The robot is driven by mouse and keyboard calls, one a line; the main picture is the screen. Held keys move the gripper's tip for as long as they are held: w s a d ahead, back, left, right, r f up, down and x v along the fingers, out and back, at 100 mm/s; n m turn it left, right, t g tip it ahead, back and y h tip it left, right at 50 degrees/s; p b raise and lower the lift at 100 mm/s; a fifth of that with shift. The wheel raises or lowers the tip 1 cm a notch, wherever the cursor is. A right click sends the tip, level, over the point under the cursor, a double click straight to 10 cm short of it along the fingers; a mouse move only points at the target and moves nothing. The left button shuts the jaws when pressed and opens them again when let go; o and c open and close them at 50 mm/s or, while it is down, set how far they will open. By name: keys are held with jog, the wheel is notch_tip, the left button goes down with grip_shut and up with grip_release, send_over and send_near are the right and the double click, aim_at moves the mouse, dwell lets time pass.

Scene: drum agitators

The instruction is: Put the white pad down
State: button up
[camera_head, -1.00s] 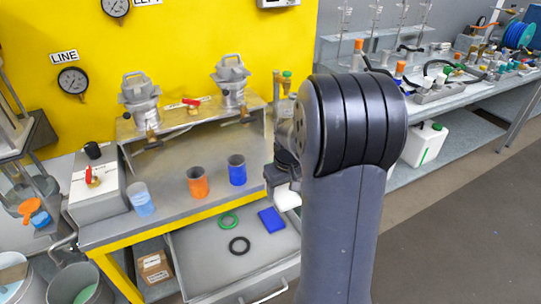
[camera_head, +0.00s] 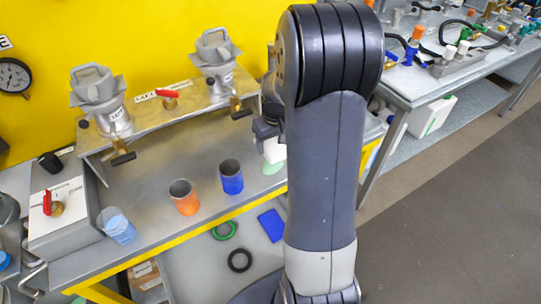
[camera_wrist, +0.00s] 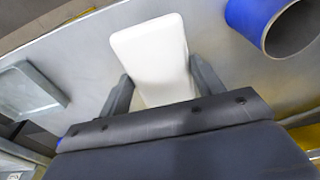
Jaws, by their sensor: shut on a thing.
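The white pad (camera_wrist: 153,58) is a pale block with rounded corners. In the wrist view my gripper (camera_wrist: 160,90) is shut on it, one finger on each side. In the head view the white pad (camera_head: 274,150) shows partly beside my arm, below my gripper (camera_head: 268,132), over the right part of the steel bench (camera_head: 150,190). My arm hides part of the gripper there. I cannot tell whether the pad touches the bench.
A blue cup (camera_head: 231,177) stands left of the pad, with an orange cup (camera_head: 184,197) and a light blue cup (camera_head: 117,226) farther left. Two metal drum units (camera_head: 102,98) stand behind. An open drawer below holds a green ring, a black ring and a blue pad (camera_head: 271,225).

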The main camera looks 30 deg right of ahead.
aim_at(274, 147)
notch_tip(274, 147, down, 8)
jog(key=shift+r, duration=0.25)
jog(key=shift+f, duration=0.15)
jog(key=o, duration=0.9)
jog(key=shift+o, duration=0.2)
jog(key=r, duration=0.4)
jog(key=s+r, duration=0.1)
jog(key=r, duration=0.7)
jog(key=shift+s+r, duration=0.15)
jog(key=shift+s, duration=0.15)
dwell(2.3)
